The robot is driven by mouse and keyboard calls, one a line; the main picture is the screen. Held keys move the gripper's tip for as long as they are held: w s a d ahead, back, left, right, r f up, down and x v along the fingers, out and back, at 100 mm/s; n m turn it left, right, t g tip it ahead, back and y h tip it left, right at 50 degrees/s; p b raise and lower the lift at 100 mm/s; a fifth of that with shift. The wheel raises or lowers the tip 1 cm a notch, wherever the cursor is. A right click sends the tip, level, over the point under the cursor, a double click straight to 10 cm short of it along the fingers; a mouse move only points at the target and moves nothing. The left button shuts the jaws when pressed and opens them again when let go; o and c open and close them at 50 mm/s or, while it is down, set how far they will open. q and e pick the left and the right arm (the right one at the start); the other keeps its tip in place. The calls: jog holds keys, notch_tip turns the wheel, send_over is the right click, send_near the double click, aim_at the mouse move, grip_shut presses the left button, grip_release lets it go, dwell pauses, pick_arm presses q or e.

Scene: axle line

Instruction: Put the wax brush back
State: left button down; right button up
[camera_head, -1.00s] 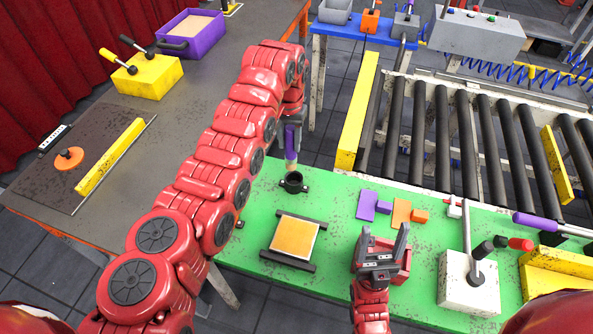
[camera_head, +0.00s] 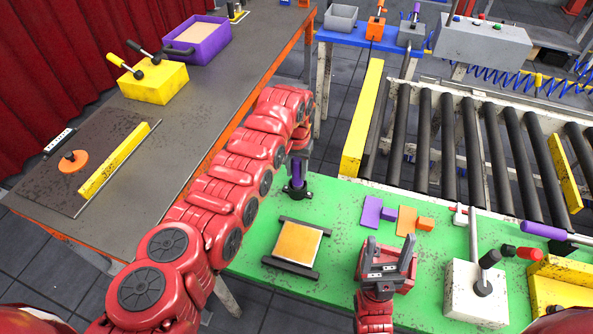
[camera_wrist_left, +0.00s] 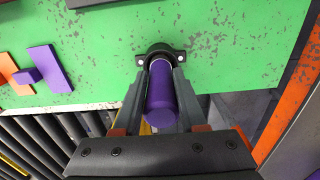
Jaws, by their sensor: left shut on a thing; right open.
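The wax brush (camera_head: 297,172) shows as an upright purple handle standing in the black round holder (camera_head: 296,190) on the green table; its bristle end is hidden inside. In the left wrist view the purple handle (camera_wrist_left: 162,98) lies between the fingers, with the black holder (camera_wrist_left: 160,54) and its two screw ears at its far end. My left gripper (camera_head: 299,158) is shut on the handle right above the holder. My right gripper (camera_head: 388,250) is open and empty over the front of the green table.
A framed orange-yellow block (camera_head: 298,242) lies just in front of the holder. Purple (camera_head: 371,211) and orange (camera_head: 407,219) pieces lie to the right. A white lever box (camera_head: 475,290) stands farther right. The roller conveyor (camera_head: 480,150) runs behind the table.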

pick_arm(q)
jog(key=shift+f, duration=0.2)
jog(key=shift+c, duration=2.3)
grip_release()
jog(key=shift+r, duration=0.15)
